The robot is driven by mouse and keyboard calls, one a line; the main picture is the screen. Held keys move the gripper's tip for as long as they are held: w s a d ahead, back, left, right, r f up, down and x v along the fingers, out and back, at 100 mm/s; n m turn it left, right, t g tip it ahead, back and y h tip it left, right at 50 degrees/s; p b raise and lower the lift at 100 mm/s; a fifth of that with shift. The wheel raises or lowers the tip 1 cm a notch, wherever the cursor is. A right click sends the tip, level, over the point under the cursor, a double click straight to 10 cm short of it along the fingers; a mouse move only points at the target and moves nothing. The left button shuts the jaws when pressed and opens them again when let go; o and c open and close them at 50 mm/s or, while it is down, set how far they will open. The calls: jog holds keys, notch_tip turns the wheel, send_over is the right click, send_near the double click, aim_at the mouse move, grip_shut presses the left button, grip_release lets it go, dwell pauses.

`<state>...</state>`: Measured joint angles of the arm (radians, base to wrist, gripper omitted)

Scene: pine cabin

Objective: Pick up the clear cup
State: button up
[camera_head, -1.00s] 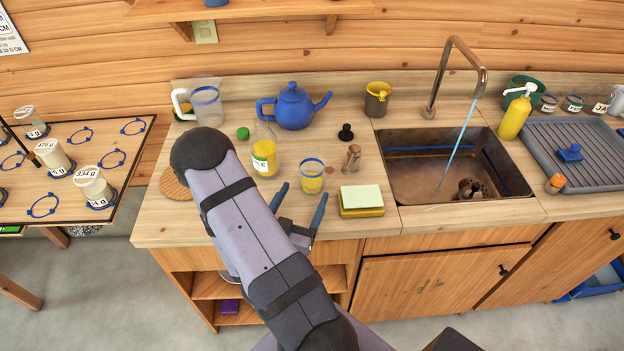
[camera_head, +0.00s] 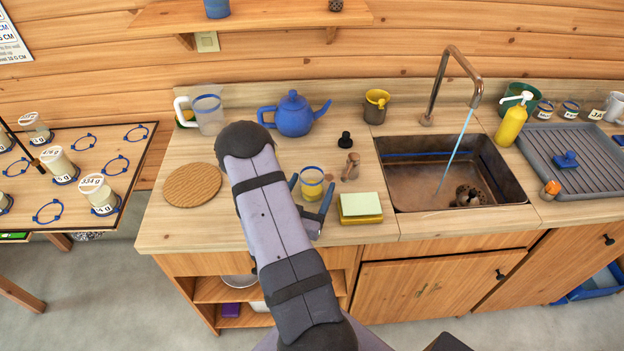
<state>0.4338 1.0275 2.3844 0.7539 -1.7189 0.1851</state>
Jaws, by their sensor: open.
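The clear cup (camera_head: 311,184) stands upright on the wooden counter, left of the sponge. It has a blue rim band and yellow in its lower part. My gripper (camera_head: 311,184) is open, with one blue finger on the cup's left and one on its right. I cannot tell whether the fingers touch the cup. My arm covers part of the counter to the left of the cup.
A wooden pestle-like item (camera_head: 351,167) and a sponge stack (camera_head: 360,207) stand close on the cup's right. A blue teapot (camera_head: 295,116) is behind. A round cork mat (camera_head: 192,185) lies left. The sink (camera_head: 450,172) has running water.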

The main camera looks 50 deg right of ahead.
jog(key=shift+w+d, duration=0.2)
jog(key=shift+d, duration=0.25)
jog(key=c, duration=1.2)
jog(key=shift+r, duration=0.2)
notch_tip(320, 180, up, 9)
dwell(0.4)
jog(key=shift+r, duration=0.25)
dwell(0.8)
jog(key=s+d+r+m+g+h+b, duration=0.1)
jog(key=s+d+m+g, duration=0.3)
jog(key=s+d, duration=1.7)
jog(key=s+r+g, duration=0.1)
jog(key=s+g, duration=0.1)
jog(key=s, duration=0.1)
jog(key=shift+s+d+r+g+b, duration=0.2)
jog(key=shift+d+g+b, duration=0.1)
jog(key=shift+d, duration=0.1)
